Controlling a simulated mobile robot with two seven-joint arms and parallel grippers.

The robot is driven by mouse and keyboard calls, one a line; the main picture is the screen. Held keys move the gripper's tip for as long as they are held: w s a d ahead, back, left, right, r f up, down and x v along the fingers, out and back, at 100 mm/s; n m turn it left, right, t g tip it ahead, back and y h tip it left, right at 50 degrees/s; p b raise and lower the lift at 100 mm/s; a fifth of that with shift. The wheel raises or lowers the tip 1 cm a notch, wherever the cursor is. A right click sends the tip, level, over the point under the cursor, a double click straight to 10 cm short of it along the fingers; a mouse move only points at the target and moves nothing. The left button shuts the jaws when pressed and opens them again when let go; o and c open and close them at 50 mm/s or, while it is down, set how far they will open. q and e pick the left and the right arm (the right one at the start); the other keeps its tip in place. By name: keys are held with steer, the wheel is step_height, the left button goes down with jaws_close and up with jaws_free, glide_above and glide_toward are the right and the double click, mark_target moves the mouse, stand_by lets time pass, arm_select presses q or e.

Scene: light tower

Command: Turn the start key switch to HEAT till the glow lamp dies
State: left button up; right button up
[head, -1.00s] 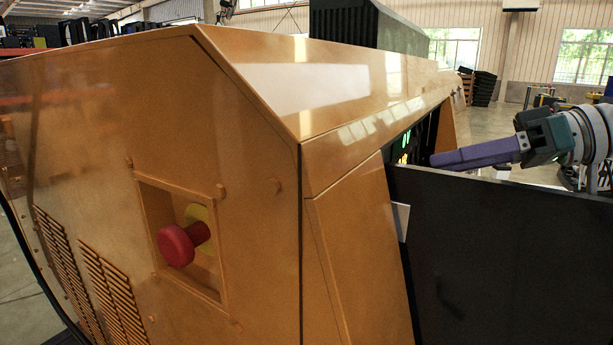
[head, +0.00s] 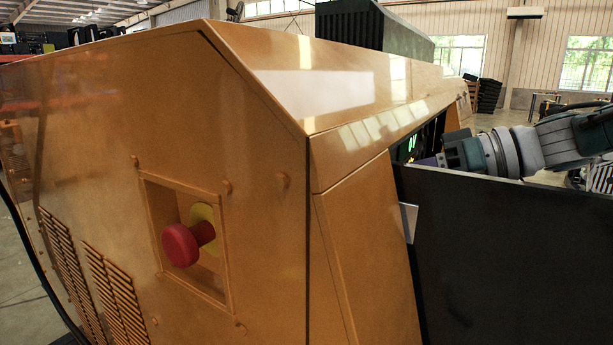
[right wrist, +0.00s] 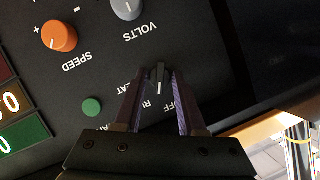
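In the right wrist view the start key switch (right wrist: 160,79) is a small black knob with a white mark on a dark panel, seen upside down. The words OFF, RU and EAT show beside it, partly covered by my fingers. My right gripper (right wrist: 157,76) has its two purple fingers on either side of the knob, with a small gap visible. I cannot tell whether either finger touches it. In the head view the right gripper is mostly hidden behind the housing and black panel. A round green lamp or button (right wrist: 92,107) looks dull; I cannot identify the glow lamp. My left gripper is out of view.
An orange SPEED knob (right wrist: 59,36) and a grey VOLTS knob (right wrist: 127,6) are near the switch. In the head view the orange housing (head: 90,130) carries a red stop button (head: 181,244). A black panel (head: 510,260) stands before my right arm.

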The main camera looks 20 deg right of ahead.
jaws_close()
steer(key=m+y+b, duration=0.1)
steer(key=b, duration=0.2)
steer(key=m+b, duration=0.2)
steer(key=b, duration=0.1)
steer(key=shift+d+f+g+y, duration=0.1)
steer(key=shift+g+y, duration=0.2)
steer(key=shift+y, duration=0.1)
steer(key=shift+o, duration=0.5)
jaws_free()
steer(key=shift+w, duration=0.1)
steer(key=v, duration=1)
steer(key=shift+b, duration=0.35)
